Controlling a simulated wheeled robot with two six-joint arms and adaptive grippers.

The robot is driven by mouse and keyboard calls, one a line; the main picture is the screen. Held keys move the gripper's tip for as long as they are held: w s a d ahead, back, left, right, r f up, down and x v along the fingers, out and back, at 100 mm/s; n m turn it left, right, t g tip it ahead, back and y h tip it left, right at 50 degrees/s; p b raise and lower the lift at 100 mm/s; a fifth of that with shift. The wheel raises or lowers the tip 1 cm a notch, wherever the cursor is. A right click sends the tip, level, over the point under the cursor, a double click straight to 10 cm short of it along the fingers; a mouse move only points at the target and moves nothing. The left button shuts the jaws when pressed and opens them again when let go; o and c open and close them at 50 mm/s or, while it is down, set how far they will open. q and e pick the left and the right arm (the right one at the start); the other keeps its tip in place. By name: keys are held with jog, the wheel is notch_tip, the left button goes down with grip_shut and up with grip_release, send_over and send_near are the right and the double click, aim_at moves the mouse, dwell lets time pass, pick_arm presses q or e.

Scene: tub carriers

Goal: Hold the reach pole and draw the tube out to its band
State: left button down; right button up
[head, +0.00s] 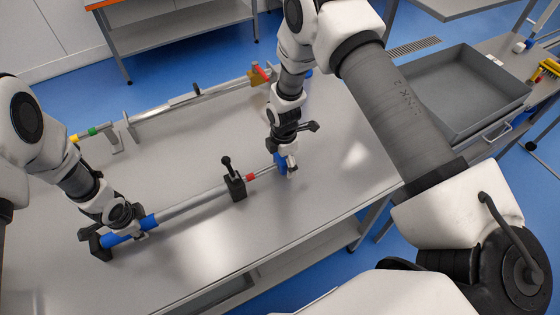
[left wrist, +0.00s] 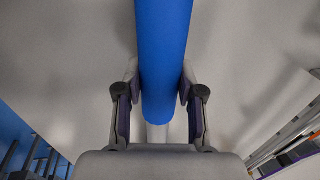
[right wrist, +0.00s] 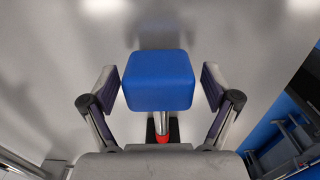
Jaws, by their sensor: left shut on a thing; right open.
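The reach pole (head: 193,206) lies along the table with a blue sleeve at its left end and a black clamp with a lever (head: 235,185) around its middle. The thin tube shows a red band (head: 250,177) just right of the clamp and ends in a blue block (head: 280,164). My left gripper (head: 125,233) is shut on the blue sleeve (left wrist: 163,50). My right gripper (head: 287,165) is open around the blue block (right wrist: 160,80), with a gap on both sides in the right wrist view. The red band (right wrist: 162,138) also shows there below the block.
A second pole (head: 180,104) with yellow, green and red parts rests on brackets along the table's far side. A grey tub (head: 460,90) stands on a separate surface at the right. The table (head: 270,235) is clear in front of the pole.

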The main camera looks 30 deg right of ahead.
pick_arm(q)
jog(key=shift+f, duration=0.1)
pick_arm(e)
notch_tip(320, 180, up, 12)
jog(key=shift+f, duration=0.2)
pick_arm(q)
jog(key=c, duration=0.6)
grip_release()
jog(key=shift+c, duration=0.2)
notch_tip(320, 180, up, 12)
jog(key=s, duration=0.2)
jog(key=shift+s, duration=0.15)
jog(key=shift+f, duration=0.15)
